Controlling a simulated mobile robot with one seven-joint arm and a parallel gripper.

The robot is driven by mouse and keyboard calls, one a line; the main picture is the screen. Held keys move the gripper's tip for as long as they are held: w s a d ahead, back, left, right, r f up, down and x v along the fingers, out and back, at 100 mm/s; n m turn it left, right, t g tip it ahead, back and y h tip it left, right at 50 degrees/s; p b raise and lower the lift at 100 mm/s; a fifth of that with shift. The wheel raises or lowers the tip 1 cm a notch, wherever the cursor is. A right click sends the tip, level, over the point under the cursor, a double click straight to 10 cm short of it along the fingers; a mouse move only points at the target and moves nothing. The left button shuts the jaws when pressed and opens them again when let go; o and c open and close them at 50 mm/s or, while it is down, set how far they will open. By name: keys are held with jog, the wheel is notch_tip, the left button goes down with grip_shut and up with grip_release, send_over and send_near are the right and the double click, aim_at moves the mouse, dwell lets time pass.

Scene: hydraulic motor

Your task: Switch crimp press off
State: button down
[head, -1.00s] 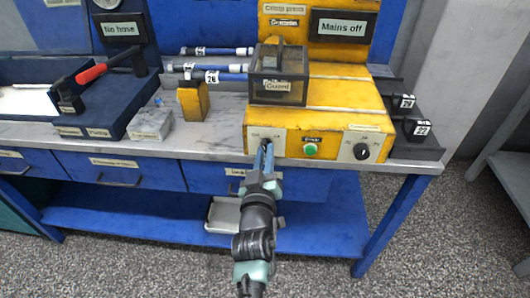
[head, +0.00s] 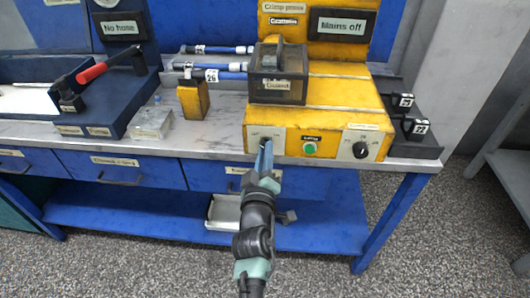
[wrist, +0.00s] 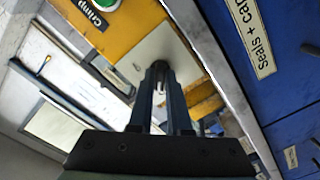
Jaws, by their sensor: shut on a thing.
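The yellow crimp press (head: 335,115) stands on the bench with a clear guard box (head: 277,80) on its top. Its front has a left switch plate (head: 277,143), a green button (head: 310,148) and a black knob (head: 360,149) on a right plate. The sign above the press reads "Mains off". My gripper (head: 265,150) is at the left plate, its fingers shut on the dark switch there. In the wrist view the fingers (wrist: 159,80) close around the dark switch (wrist: 158,70) in front of the pale plate (wrist: 168,52). The fingers hide most of the switch and its setting.
Blue drawers (head: 120,170) lie under the bench edge. A blue lower shelf (head: 320,225) holds a pale tray (head: 223,212). Left on the bench are a yellow block (head: 193,100), a clear block (head: 151,122) and a blue fixture with a red-handled tool (head: 92,74). Black numbered pieces (head: 415,128) sit right.

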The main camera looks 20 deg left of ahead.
jog(key=shift+f, duration=0.1)
jog(key=c, duration=0.9)
grip_release()
jog(key=shift+o, duration=0.2)
jog(key=p+v, duration=0.3)
jog(key=v, duration=1)
